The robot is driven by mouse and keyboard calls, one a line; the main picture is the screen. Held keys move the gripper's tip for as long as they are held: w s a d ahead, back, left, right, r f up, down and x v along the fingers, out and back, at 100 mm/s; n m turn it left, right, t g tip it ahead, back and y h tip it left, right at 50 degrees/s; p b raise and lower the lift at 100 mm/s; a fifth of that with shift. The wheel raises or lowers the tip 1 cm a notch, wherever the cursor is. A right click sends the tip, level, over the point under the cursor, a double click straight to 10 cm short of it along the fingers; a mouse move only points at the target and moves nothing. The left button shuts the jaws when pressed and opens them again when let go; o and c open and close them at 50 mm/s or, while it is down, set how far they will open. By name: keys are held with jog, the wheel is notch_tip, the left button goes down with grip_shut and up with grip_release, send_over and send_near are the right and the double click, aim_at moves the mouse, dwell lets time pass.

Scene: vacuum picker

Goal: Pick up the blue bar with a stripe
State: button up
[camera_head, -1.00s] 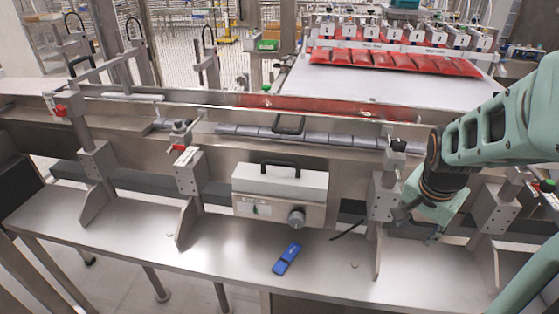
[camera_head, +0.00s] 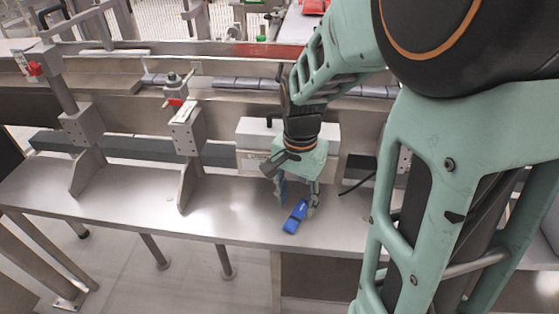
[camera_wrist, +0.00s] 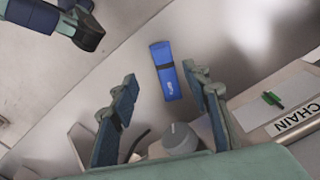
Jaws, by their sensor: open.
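The blue bar (camera_head: 295,216) lies flat on the steel shelf (camera_head: 240,214) near its front edge. In the wrist view my gripper (camera_wrist: 163,88) is open and empty, and the bar lies between and beyond the fingertips. I cannot tell the exact height above the bar.
A white box (camera_head: 255,135) stands behind my gripper, partly hidden by it; its grey knob (camera_wrist: 180,139) shows in the wrist view. A black cable (camera_head: 357,184) lies to the right. Steel brackets (camera_head: 187,150) rise to the left. The shelf left of the bar is clear.

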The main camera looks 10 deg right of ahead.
aim_at(293, 220)
jog(key=f, duration=0.2)
jog(key=f+b, duration=0.1)
jog(key=f, duration=0.1)
jog(key=f+b, duration=0.1)
jog(key=f, duration=0.2)
jog(key=shift+w+a, duration=0.15)
jog(key=shift+w, duration=0.1)
grip_shut()
jog(key=shift+r, duration=0.2)
